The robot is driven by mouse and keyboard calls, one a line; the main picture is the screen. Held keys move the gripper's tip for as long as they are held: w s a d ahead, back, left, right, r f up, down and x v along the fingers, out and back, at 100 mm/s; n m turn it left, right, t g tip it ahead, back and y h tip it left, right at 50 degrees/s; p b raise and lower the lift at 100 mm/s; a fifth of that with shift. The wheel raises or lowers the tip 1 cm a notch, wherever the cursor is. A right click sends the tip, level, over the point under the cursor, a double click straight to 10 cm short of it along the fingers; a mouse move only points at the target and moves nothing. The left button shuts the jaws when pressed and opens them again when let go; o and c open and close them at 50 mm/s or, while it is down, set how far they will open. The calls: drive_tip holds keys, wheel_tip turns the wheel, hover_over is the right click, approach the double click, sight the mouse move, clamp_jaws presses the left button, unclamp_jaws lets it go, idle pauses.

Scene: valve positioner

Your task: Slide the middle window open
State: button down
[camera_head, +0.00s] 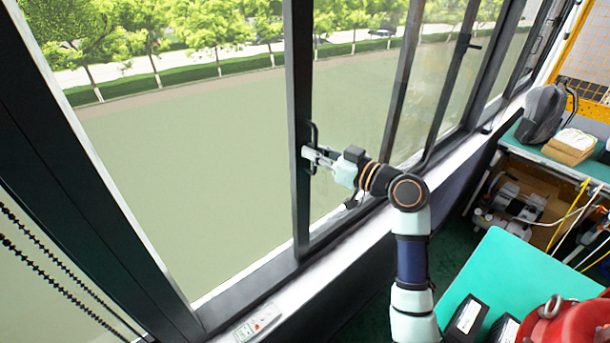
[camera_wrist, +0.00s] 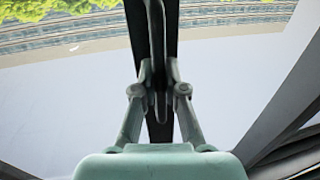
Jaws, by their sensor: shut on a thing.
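The middle window (camera_head: 352,105) has a dark frame with a black bar handle (camera_head: 314,135) on its left upright. My gripper (camera_head: 308,154) reaches in from the right and is shut on this handle. In the wrist view, the two fingers of my gripper (camera_wrist: 160,82) close from both sides around the dark handle (camera_wrist: 156,45). The dark window upright (camera_wrist: 170,30) stands behind it. The exact contact of the fingertips is partly hidden by the handle and fingers.
A white sill (camera_head: 330,255) runs below the windows, with a remote-like white object (camera_head: 258,322) on it. Another window handle (camera_head: 469,42) is farther right. A green table (camera_head: 515,275) with black boxes (camera_head: 467,318) and a red object (camera_head: 570,325) stands at the lower right. Bead chains hang at the left.

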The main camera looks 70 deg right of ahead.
drive_tip(key=shift+s+d+b, duration=0.3)
drive_tip(key=shift+s+d, duration=0.2)
drive_tip(key=shift+d, duration=0.35)
drive_tip(key=shift+s+d+b, duration=0.25)
drive_tip(key=shift+s+d, duration=0.25)
drive_tip(key=shift+d, duration=0.3)
drive_tip(key=c, duration=1.2)
unclamp_jaws()
drive_tip(key=v, duration=1.2)
